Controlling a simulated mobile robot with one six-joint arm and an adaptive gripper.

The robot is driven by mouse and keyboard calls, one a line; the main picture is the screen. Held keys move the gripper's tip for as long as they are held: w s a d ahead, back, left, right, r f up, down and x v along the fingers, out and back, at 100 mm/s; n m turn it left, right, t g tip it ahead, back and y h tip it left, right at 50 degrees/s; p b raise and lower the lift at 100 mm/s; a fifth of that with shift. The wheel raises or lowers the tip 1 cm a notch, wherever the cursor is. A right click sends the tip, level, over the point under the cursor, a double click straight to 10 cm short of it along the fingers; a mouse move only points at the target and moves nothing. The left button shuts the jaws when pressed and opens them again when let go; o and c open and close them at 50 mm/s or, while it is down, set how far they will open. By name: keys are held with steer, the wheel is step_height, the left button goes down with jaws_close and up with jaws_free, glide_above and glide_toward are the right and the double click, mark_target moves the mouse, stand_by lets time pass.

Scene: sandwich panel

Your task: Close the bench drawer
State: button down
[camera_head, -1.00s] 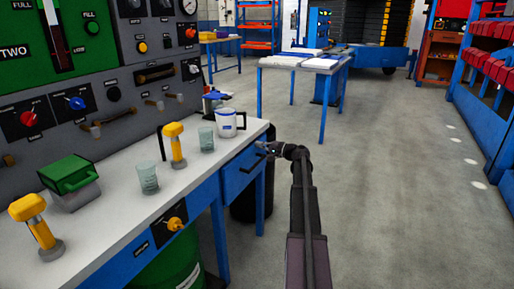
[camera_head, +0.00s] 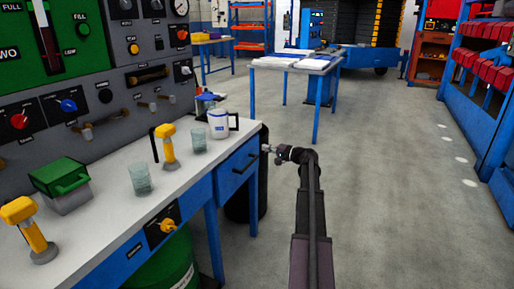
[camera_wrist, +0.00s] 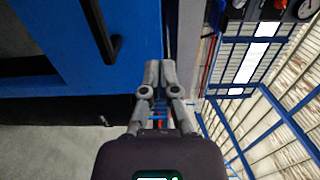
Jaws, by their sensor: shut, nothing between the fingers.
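The bench drawer (camera_head: 233,178) has a blue front with a black bar handle (camera_head: 245,163). It sits under the right end of the white-topped bench (camera_head: 108,205). Its front looks nearly in line with the bench side; I cannot tell whether a small gap remains. My gripper (camera_head: 267,149) is just right of the drawer's far upper corner, apart from the handle. In the wrist view, my gripper (camera_wrist: 160,70) has its fingers together and empty. The blue drawer front (camera_wrist: 140,45) and handle (camera_wrist: 101,32) lie to its left; contact there is unclear.
A white mug (camera_head: 218,124), clear cups (camera_head: 141,179), yellow-topped tools (camera_head: 168,147) and a green box (camera_head: 59,179) stand on the bench. A dark cylinder (camera_head: 262,190) stands beyond the drawer. A blue-legged table (camera_head: 300,66) is behind. Floor to the right is clear.

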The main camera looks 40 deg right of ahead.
steer(key=v, duration=0.7)
steer(key=shift+s, duration=0.3)
stand_by(0.3)
